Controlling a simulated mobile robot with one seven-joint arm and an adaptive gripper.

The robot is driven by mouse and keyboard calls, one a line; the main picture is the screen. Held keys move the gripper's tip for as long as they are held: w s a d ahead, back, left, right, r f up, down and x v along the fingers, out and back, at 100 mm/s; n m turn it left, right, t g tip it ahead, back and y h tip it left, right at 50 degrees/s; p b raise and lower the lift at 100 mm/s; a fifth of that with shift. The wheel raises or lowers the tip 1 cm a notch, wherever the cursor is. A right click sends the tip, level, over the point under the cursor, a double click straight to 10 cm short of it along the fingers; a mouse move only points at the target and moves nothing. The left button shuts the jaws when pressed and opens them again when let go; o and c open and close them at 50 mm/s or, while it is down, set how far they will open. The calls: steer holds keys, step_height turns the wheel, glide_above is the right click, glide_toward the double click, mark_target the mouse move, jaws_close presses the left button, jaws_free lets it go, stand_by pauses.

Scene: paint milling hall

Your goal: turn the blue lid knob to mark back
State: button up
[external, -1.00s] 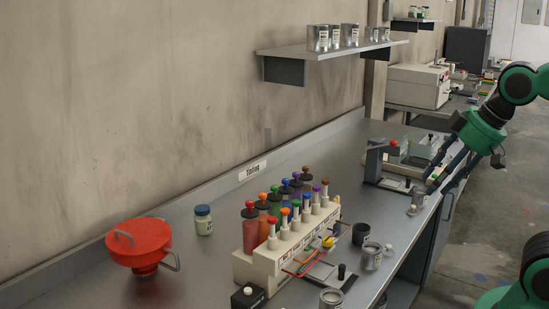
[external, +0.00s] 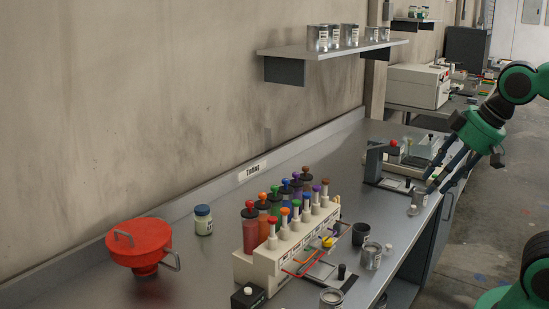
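The colour dispenser rack (external: 249,264) stands on the bench, with two rows of coloured knobs on top. A blue knob (external: 285,182) shows in its back row, between green and darker blue ones. Its mark and turn angle are too small to read. A separate jar with a blue-grey lid (external: 202,210) stands left of the rack. My gripper (external: 436,185) is far to the right of the rack, pointing down and left near the bench's front edge. Its two dark fingers look apart with nothing seen between them, close to a small metal can (external: 417,203).
A red funnel-like vessel (external: 139,241) stands at the left. A dark cup (external: 361,233) and a metal can (external: 371,257) stand right of the rack. A grey bench device (external: 374,163) is left of my gripper. A shelf (external: 330,47) with cans hangs above.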

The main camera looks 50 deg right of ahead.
steer(key=w+r+m+g+p, duration=0.1)
steer(key=w+r+m+p, duration=0.45)
steer(key=w, duration=0.45)
steer(key=w+r+m+g+p, duration=0.2)
steer(key=w+r+m+p, duration=0.35)
steer(key=w, duration=0.55)
steer(key=m+g+p, duration=0.3)
steer(key=m+p, duration=0.7)
steer(key=p, duration=0.1)
glide_above(286, 179)
step_height(286, 179, down, 6)
steer(key=shift+f, duration=0.2)
steer(key=shift+f, duration=0.1)
step_height(286, 179, down, 14)
steer(key=shift+r+p, duration=0.25)
steer(key=shift+p, duration=0.05)
jaws_close()
